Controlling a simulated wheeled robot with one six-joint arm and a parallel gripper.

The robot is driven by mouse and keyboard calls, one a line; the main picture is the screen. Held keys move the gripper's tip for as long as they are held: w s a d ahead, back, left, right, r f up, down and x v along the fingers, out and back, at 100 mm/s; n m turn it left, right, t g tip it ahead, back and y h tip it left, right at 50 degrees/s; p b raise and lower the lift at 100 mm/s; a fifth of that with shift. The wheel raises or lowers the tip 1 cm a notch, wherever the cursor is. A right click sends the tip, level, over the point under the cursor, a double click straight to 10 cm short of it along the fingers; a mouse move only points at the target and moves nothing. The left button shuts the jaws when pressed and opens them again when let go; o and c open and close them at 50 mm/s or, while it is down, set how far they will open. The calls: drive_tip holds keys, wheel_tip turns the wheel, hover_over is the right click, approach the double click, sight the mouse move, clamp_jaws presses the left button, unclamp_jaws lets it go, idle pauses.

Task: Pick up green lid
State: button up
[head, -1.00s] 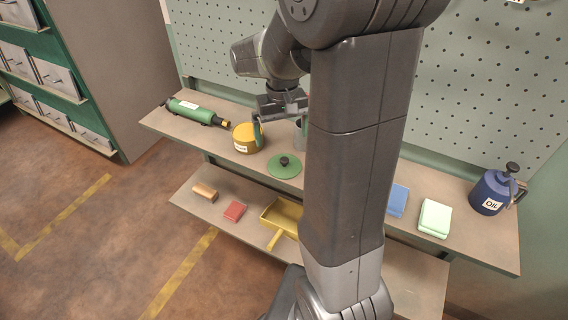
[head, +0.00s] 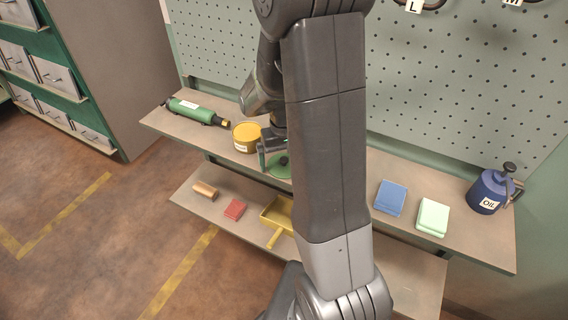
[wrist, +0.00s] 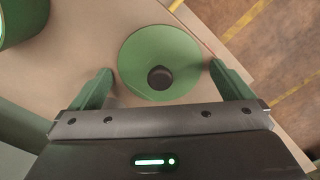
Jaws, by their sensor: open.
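The green lid (wrist: 150,50) is a flat round disc with a black knob (wrist: 160,78) in its middle. It lies on the upper shelf, and in the head view the lid (head: 279,172) is partly hidden behind my gripper. My gripper (wrist: 160,80) is open and empty. In the wrist view its two green fingers stand on either side of the lid, with the knob between them. In the head view my gripper (head: 274,156) hangs right above the lid. I cannot tell its exact height over the lid.
A yellow tin (head: 246,138) stands just left of the lid. A green cylindrical tool (head: 192,112) lies further left. Blue (head: 391,197) and pale green (head: 433,216) blocks and an oil can (head: 489,191) stand to the right. A lower shelf holds a yellow dustpan (head: 279,214).

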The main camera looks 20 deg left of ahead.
drive_tip(key=shift+c, duration=0.4)
drive_tip(key=c, duration=0.8)
drive_tip(key=shift+o, duration=0.2)
drive_tip(key=shift+r, duration=0.1)
